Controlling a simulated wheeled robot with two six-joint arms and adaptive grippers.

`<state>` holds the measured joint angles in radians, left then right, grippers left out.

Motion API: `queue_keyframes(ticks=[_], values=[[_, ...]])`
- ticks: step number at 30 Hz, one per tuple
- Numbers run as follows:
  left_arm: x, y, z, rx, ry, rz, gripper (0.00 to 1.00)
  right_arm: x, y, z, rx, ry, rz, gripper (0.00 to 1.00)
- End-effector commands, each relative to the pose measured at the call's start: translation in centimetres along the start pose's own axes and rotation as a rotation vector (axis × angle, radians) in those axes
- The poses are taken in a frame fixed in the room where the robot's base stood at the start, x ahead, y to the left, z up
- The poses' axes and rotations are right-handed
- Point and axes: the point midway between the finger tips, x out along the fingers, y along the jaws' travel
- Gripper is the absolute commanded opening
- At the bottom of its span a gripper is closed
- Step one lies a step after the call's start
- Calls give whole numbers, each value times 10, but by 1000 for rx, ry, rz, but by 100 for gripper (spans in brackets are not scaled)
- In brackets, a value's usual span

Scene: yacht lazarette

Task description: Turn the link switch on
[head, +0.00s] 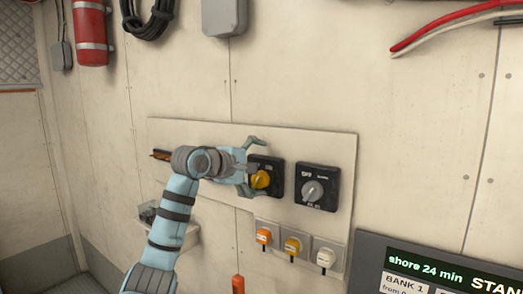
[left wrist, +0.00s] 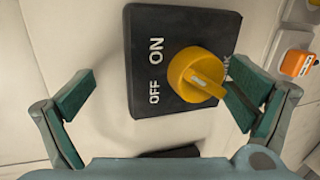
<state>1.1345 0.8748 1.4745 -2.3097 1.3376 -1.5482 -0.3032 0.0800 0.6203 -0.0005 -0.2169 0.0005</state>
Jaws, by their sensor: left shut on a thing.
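The link switch is a black square plate (head: 272,165) with a yellow rotary knob (head: 261,179) on the wall panel. In the left wrist view its plate (left wrist: 147,78) reads ON and OFF, and a third word is partly hidden behind the knob (left wrist: 198,75). A pale line marks the knob's raised grip; I cannot tell which word it points to. My left gripper (head: 258,168) is at the switch, its fingers widely spaced on either side. In the left wrist view, the right finger of this gripper (left wrist: 160,85) meets the knob's edge; the left finger appears apart from it. My right gripper is out of view.
A similar black switch with a grey knob (head: 313,191) sits just right. Below are orange (head: 264,236), yellow (head: 292,246) and white (head: 325,258) small switches. A dark display (head: 440,270) stands at lower right. A fire extinguisher (head: 90,34) hangs upper left.

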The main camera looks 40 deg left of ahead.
Motion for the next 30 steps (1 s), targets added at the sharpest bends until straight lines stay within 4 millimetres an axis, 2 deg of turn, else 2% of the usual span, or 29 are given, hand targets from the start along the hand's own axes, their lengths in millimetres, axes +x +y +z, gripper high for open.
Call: queue_keyframes(ticks=[1,5,8,9,14,21,30], values=[[-9,11,-4,13,12,27,73,-2,0,-2,0,0,0,40],[-20,9,-4,12,11,30,72,4,0,-1,0,0,0,40],[-31,6,-3,12,11,32,66,10,-1,0,0,-1,0,40],[-35,4,-2,11,9,30,58,12,-2,-1,1,1,-2,40],[-46,-2,0,9,4,23,58,21,-4,-3,2,6,-3,40],[-59,-10,2,7,0,12,58,32,-3,9,0,-13,-1,40],[-90,-17,1,6,3,9,58,46,-4,-4,1,11,0,40]])
